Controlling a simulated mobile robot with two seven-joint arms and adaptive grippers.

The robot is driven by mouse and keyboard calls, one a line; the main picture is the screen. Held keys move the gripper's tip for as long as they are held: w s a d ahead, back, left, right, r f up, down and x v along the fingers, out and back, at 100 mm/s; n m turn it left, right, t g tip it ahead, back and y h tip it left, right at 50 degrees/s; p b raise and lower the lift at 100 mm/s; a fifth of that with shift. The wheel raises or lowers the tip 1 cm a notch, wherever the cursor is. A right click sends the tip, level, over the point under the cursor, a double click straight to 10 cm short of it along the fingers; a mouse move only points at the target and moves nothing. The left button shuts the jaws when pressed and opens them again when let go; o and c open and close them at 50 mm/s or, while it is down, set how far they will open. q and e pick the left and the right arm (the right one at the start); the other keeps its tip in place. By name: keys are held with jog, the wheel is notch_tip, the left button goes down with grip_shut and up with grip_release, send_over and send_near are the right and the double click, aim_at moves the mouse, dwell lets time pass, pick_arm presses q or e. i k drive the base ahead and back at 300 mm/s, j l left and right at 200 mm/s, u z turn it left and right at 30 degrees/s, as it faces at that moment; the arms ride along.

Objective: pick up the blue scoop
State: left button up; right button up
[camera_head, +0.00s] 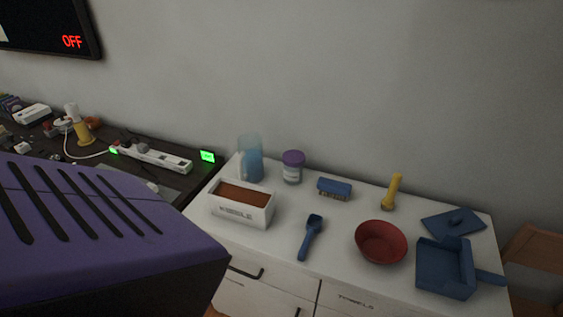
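The blue scoop (311,236) lies on the white cabinet top (283,257), near its front edge, between a white box and a red bowl. Its bowl end points toward the back and its handle toward the front. Nothing covers it. Neither of my grippers shows in the head view.
Around the scoop are the white box (240,218) with brown contents and the red bowl (381,243). Behind stand a blue clear pitcher (250,163), a purple-lidded jar (292,168), a blue brush (334,187) and a yellow tool (392,192). A blue dustpan-like tray (445,270) is at right. A purple-topped object (95,215) fills the lower left.

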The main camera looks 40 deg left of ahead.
aim_at(314, 223)
jog(key=u, duration=1.15)
